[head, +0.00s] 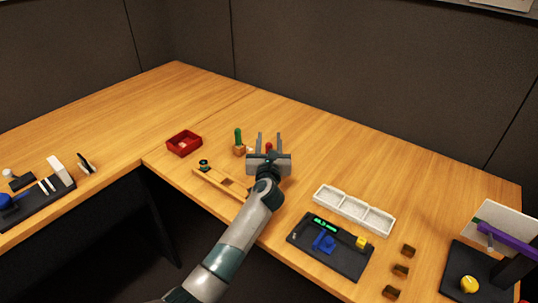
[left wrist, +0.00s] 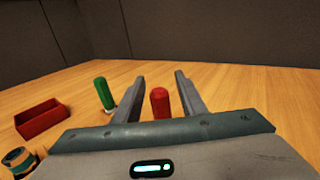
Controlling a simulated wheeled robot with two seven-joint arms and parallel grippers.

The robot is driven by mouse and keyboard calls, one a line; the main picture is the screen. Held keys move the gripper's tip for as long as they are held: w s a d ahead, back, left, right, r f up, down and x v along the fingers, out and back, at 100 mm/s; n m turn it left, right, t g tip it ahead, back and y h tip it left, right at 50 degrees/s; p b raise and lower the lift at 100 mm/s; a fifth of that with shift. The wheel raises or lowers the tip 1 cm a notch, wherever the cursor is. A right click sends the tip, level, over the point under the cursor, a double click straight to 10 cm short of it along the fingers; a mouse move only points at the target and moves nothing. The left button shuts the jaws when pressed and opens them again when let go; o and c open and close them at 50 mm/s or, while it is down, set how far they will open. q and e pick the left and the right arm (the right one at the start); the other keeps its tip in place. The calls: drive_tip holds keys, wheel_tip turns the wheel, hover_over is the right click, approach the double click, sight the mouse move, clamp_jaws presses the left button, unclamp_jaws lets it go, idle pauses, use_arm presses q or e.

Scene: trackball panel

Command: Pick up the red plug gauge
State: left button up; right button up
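The red plug gauge (head: 268,147) shows only as a small red top in the head view, mostly hidden behind my left gripper (head: 271,136). In the left wrist view the red plug gauge (left wrist: 160,103) stands upright between the two fingers of my left gripper (left wrist: 160,77). The gauge's lower end is hidden by the gripper body. My right gripper is not in view.
A red tray (head: 184,143) lies farther left. A wooden strip (head: 214,180), white compartment tray (head: 354,209) and black panel (head: 330,248) are nearer. The table behind the gripper is clear.

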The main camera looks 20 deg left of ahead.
use_arm(q)
clamp_jaws()
drive_tip(key=shift+r, duration=0.15)
